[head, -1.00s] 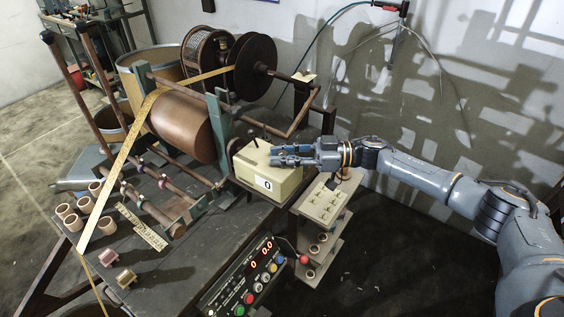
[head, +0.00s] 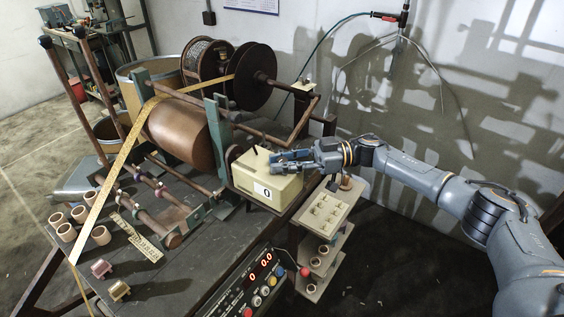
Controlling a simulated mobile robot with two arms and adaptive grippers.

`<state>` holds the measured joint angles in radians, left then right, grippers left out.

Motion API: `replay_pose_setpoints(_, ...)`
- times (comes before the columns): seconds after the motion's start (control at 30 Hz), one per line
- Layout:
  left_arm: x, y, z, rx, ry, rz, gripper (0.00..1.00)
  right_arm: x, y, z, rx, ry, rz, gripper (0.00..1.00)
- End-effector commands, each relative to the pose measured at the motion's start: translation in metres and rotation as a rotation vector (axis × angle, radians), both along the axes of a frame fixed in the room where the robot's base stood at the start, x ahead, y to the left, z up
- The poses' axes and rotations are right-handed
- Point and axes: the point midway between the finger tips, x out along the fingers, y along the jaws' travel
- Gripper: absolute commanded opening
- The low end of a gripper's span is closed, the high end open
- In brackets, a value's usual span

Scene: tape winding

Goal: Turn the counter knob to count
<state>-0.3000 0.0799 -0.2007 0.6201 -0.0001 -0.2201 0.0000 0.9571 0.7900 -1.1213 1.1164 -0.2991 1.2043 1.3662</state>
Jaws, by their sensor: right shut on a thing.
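The counter is a cream box (head: 262,178) at the right edge of the machine table, with a white window reading 0 on its front. A thin dark lever (head: 256,150) stands up at its back. My right gripper (head: 276,162) lies level over the top of the box, its fingers pointing left. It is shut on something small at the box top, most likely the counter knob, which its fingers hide. My left gripper is not in view.
A control panel (head: 257,284) with lit red digits and coloured buttons stands in front. A shelf stand (head: 325,213) is right of the counter. A copper drum (head: 184,135), a dark reel (head: 254,76) and yellow tape (head: 113,185) lie to the left and behind.

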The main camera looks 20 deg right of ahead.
Motion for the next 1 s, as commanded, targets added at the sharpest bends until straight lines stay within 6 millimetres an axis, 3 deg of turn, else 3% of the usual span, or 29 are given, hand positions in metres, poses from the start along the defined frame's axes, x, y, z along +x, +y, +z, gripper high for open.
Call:
replay_pose_setpoints(0.33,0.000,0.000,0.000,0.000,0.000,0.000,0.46,0.000,0.000,-0.001,-0.002,0.002,0.000,0.00)
replay_pose_setpoints(0.37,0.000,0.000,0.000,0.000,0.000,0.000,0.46,0.000,0.000,-0.001,-0.002,0.002,0.000,0.26)
replay_pose_setpoints(0.47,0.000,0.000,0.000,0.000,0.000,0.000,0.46,0.000,0.000,-0.001,-0.002,0.001,0.000,0.46)
replay_pose_setpoints(0.8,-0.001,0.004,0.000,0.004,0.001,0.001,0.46,0.000,-0.002,0.000,-0.001,0.000,-0.001,0.46)
replay_pose_setpoints(1.0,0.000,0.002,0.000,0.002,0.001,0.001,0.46,-0.002,-0.030,-0.001,-0.002,0.001,-0.005,0.46)
